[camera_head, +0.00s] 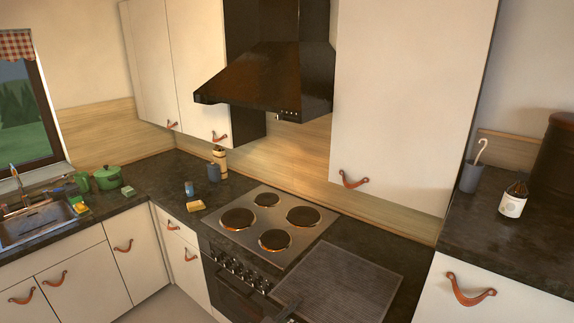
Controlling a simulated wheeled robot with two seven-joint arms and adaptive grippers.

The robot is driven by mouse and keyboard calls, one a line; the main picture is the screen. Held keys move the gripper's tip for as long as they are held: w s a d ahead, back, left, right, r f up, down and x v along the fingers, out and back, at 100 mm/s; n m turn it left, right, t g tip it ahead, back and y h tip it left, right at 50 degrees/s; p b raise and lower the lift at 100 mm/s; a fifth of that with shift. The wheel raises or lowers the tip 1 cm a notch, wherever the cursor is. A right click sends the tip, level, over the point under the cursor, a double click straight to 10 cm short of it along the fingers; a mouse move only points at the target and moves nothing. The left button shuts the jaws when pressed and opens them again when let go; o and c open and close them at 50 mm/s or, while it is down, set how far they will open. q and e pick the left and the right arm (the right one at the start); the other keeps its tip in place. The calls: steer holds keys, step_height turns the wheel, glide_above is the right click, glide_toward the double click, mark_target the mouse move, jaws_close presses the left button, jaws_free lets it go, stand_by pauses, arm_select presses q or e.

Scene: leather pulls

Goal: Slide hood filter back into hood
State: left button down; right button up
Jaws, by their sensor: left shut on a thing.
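The hood filter (345,281) is a flat, grey, ribbed square panel at the bottom of the head view, over or on the dark counter right of the hob; I cannot tell whether it touches the counter. My left gripper (287,309) is shut on its near left edge, with only a small dark part of it showing at the bottom. The black hood (270,80) hangs on the wall above the hob, left of the tall white cabinet. Its underside is hidden from this high view. My right gripper is not in view.
The hob (272,216) has several round plates and is bare. A yellow item (196,206), a blue mug (189,188) and jars stand left of it. A green pot (107,177) is by the sink. The white wall cabinet (410,90) overhangs the counter right of the hood.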

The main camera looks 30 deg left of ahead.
arm_select(q)
steer(key=s+p, duration=0.3)
steer(key=s, duration=0.5)
steer(key=shift+s+a, duration=0.15)
steer(key=shift+a, duration=0.15)
stand_by(0.9)
